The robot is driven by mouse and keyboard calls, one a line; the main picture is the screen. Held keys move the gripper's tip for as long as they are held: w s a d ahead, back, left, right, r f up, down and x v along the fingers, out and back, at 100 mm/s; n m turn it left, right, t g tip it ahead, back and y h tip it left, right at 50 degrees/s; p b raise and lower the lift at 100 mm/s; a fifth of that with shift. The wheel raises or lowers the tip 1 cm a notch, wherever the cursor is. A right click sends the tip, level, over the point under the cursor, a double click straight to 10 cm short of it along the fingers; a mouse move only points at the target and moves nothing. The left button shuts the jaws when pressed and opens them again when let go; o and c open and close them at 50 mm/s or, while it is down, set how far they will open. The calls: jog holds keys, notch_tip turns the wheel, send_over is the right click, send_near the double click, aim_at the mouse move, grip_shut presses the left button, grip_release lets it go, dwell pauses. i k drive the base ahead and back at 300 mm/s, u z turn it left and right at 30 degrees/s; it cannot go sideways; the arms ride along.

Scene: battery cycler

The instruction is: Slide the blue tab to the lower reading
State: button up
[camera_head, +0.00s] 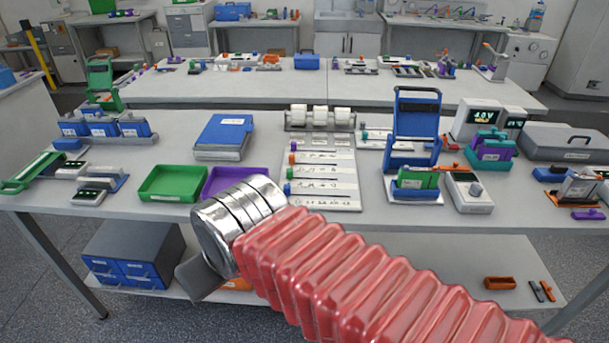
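A pale panel (335,195) with several horizontal scale strips lies on the near bench, right of centre. Small coloured tabs sit along its left edge, and the blue tab (289,173) appears to be at the left end of its strip. The scale markings are too small to read. My arm reaches in from the lower right, and its silver wrist hides the area left of and below the panel. My gripper (199,278) shows only as a dark grey piece below the wrist, to the lower left of the panel and apart from it. Its fingers cannot be made out.
A green tray (173,183) and a purple tray (236,181) stand left of the panel. White rolls on a holder (320,117) stand behind it. A blue-framed device (416,125) and a white meter (468,192) stand to the right.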

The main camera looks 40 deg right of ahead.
aim_at(287, 188)
jog(key=z, duration=0.4)
jog(key=i, duration=0.9)
jog(key=z, duration=0.05)
